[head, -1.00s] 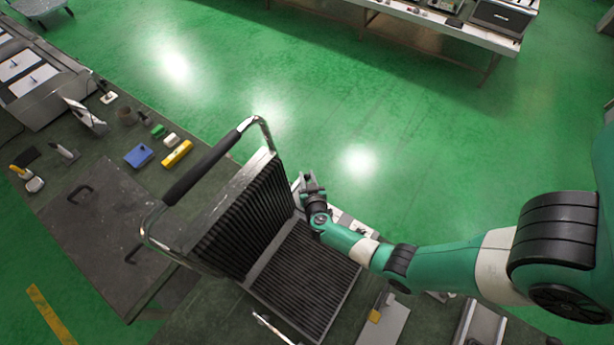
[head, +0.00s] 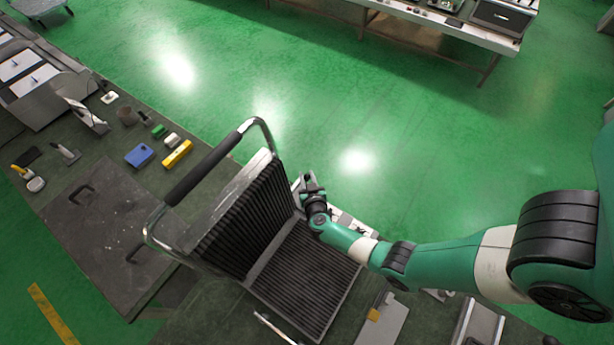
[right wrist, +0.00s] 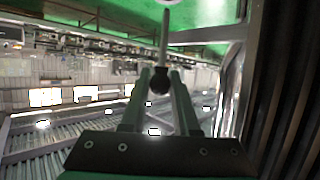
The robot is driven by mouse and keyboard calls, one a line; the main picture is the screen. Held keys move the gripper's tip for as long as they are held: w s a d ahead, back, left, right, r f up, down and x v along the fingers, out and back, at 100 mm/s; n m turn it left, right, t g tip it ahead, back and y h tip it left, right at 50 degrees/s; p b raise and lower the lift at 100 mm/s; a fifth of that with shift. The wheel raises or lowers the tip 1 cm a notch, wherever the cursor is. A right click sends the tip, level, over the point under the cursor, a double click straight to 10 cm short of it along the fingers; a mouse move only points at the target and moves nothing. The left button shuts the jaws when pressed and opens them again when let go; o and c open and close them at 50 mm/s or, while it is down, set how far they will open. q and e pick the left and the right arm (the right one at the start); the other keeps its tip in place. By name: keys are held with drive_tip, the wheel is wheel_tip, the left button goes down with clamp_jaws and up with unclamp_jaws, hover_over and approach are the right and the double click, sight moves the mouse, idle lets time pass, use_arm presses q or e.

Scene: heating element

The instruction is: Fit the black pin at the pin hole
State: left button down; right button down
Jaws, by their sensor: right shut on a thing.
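The contact grill (head: 305,275) stands on the bench with its ribbed lid (head: 240,220) raised. My right gripper (head: 309,184) is at the grill's far right side, close to the lid's hinge edge. In the right wrist view its fingers (right wrist: 161,85) are shut on the black pin (right wrist: 159,80). The pin shows a round black head between the fingertips and a thin grey shaft pointing away from the gripper. In the head view the pin is too small to make out. I cannot make out the pin hole clearly in either view. My left gripper is not in view.
The lid's black-gripped handle (head: 205,170) arches on the left. A blue box (head: 139,155), a yellow block (head: 177,153) and small tools lie on the bench further left. A metal plate (head: 385,322) lies in front right. Green floor is open beyond the grill.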

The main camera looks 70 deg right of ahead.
sight(307, 182)
idle(0.4)
drive_tip(key=shift+f+b, duration=0.35)
drive_tip(key=shift+f, duration=0.05)
drive_tip(key=shift+f+b, duration=0.95)
drive_tip(key=shift+f, duration=0.2)
drive_tip(key=shift+r, duration=0.15)
drive_tip(key=shift+r+p, duration=1.15)
drive_tip(key=shift+p, duration=0.3)
drive_tip(key=shift+p, duration=0.45)
drive_tip(key=shift+f+b, duration=1.05)
drive_tip(key=shift+f, duration=0.2)
drive_tip(key=c, duration=0.6)
unclamp_jaws()
